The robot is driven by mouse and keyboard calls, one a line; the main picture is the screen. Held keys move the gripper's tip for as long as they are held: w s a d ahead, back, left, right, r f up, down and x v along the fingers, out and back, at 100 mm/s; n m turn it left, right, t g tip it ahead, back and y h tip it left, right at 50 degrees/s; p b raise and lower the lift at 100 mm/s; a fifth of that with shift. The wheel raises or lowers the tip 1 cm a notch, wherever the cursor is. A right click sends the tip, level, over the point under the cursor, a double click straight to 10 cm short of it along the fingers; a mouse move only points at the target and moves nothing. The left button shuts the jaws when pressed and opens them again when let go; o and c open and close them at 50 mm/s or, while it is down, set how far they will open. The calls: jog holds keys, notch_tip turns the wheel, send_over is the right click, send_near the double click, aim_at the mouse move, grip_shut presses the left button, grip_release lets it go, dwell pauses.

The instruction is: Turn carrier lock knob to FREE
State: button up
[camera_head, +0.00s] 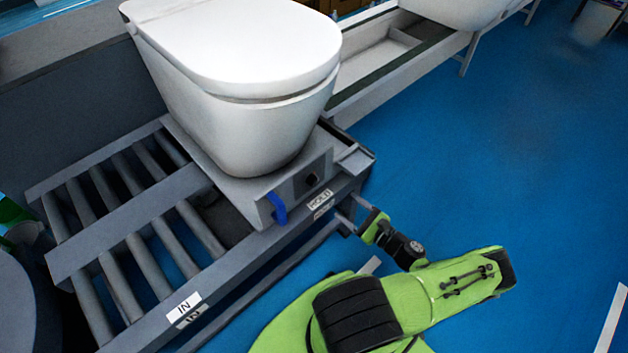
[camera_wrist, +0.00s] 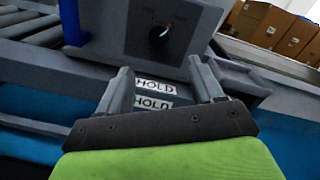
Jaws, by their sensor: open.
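The carrier lock knob (camera_head: 311,180) is a small dark knob on the front face of the grey carrier (camera_head: 243,190) under the white toilet. In the wrist view the round black knob (camera_wrist: 158,34) sits on the grey panel, with a red and white pointer mark slanting up to the right. No lettering around it is legible. My gripper (camera_wrist: 160,73) is open and empty, its two fingers apart, below the knob in that view and not touching it. In the head view my gripper (camera_head: 353,214) is to the lower right of the knob, beside the line's side rail.
A blue handle (camera_head: 277,207) stands left of the knob on the carrier. HOLD labels (camera_head: 320,200) are on the rail below. Rollers (camera_head: 140,255) lie left, with an IN label (camera_head: 184,304). The white toilet (camera_head: 240,80) stands on the carrier. Blue floor (camera_head: 480,150) is clear right.

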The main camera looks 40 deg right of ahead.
aim_at(317, 184)
jog(key=w, duration=0.4)
jog(key=w+b, duration=0.1)
jog(key=w, duration=0.3)
jog(key=w+a, duration=0.1)
jog(key=w, duration=0.4)
jog(key=shift+b, duration=0.4)
jog(key=c, duration=1.1)
jog(key=shift+o, duration=0.2)
